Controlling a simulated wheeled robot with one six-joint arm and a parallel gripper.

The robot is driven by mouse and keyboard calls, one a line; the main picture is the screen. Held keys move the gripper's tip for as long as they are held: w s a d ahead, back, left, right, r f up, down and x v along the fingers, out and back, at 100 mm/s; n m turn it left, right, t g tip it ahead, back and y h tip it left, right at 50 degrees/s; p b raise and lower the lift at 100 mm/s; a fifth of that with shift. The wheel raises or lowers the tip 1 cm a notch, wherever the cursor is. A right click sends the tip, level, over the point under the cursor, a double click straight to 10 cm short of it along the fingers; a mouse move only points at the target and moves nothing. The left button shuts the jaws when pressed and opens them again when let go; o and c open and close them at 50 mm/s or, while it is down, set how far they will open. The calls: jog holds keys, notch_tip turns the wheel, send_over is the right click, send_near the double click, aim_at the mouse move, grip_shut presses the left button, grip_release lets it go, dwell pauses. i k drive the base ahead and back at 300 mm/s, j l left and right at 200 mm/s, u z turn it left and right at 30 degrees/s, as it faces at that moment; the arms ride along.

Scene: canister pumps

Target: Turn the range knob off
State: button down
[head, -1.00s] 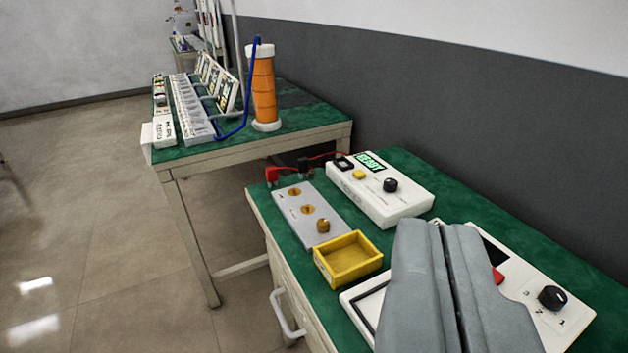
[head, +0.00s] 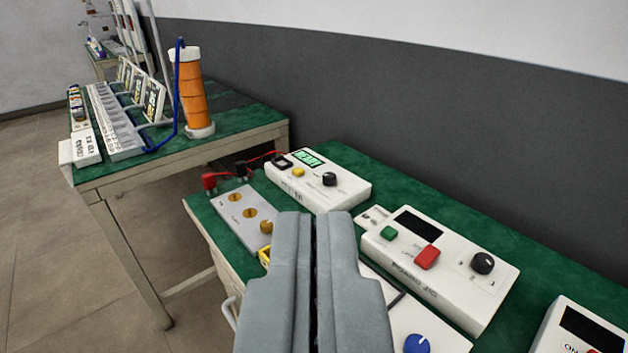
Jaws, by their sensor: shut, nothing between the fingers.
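Several knobs are in view, and I cannot read which one is the range knob. A black knob (head: 329,179) sits on the white meter box (head: 335,198), which has a lit green display and a yellow button. A second black knob (head: 482,263) is on the white box with green and red buttons (head: 440,278). A blue knob (head: 416,344) shows at the bottom edge. My gripper (head: 314,216) is shut and empty, pointing forward over the near table. It is apart from the knobs in the picture and hides part of the yellow tray.
A grey panel (head: 238,222) with brass terminals and red and black plugs lies left of the meter box. The green table (head: 395,192) runs along the wall. Another white box (head: 570,335) is at lower right. An orange column (head: 190,95) stands on the far table.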

aim_at(328, 179)
jog(key=i+j, duration=0.6)
jog(key=i, duration=0.15)
jog(key=u, duration=0.05)
